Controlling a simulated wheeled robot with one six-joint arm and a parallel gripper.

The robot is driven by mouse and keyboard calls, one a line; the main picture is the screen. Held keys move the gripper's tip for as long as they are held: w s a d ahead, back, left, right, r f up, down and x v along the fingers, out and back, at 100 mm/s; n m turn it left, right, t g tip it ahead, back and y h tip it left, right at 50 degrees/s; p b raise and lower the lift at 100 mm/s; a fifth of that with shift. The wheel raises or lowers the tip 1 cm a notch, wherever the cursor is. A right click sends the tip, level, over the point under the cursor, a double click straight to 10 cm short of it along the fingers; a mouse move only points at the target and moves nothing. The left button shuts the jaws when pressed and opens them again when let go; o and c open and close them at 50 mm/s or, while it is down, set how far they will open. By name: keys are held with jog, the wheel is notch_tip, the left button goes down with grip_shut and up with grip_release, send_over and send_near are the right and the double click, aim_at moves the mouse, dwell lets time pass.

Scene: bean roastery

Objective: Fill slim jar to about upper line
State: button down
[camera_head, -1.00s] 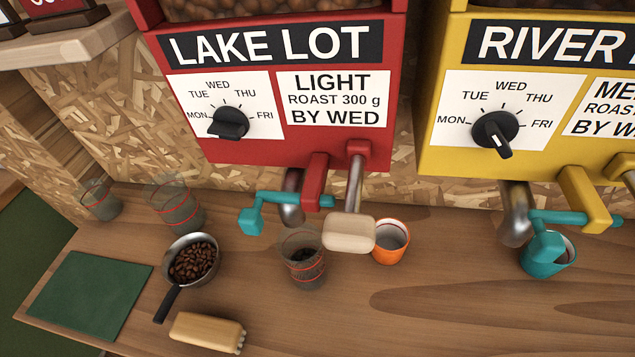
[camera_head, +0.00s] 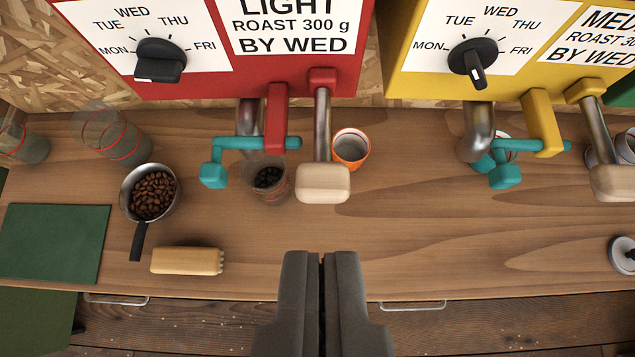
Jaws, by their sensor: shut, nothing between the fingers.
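A clear slim jar (camera_head: 267,184) with red lines stands on the counter under the red dispenser's metal spout (camera_head: 250,117). Dark beans lie in it; the spout and the teal crank partly cover it, so I cannot tell their level against the lines. The teal crank (camera_head: 213,172) sticks out to the left, and a lever with a pale wooden paddle (camera_head: 323,184) stands to the right of the jar. The red dispenser (camera_head: 297,75) reads "LIGHT ROAST 300 g BY WED". My gripper (camera_head: 322,257) is shut and empty, in front of the jar and lower in the picture.
A pan of beans (camera_head: 151,197), a wooden-backed brush (camera_head: 187,261) and a green mat (camera_head: 52,243) lie left. Empty glass jars (camera_head: 117,140) stand at the back left. An orange cup (camera_head: 351,147) stands behind the paddle. A yellow dispenser (camera_head: 490,85) is right. The front right counter is mostly clear.

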send_over(321, 167)
jog(key=s, duration=0.3)
notch_tip(321, 167, down, 7)
notch_tip(321, 167, down, 3)
jog(key=shift+f, duration=0.6)
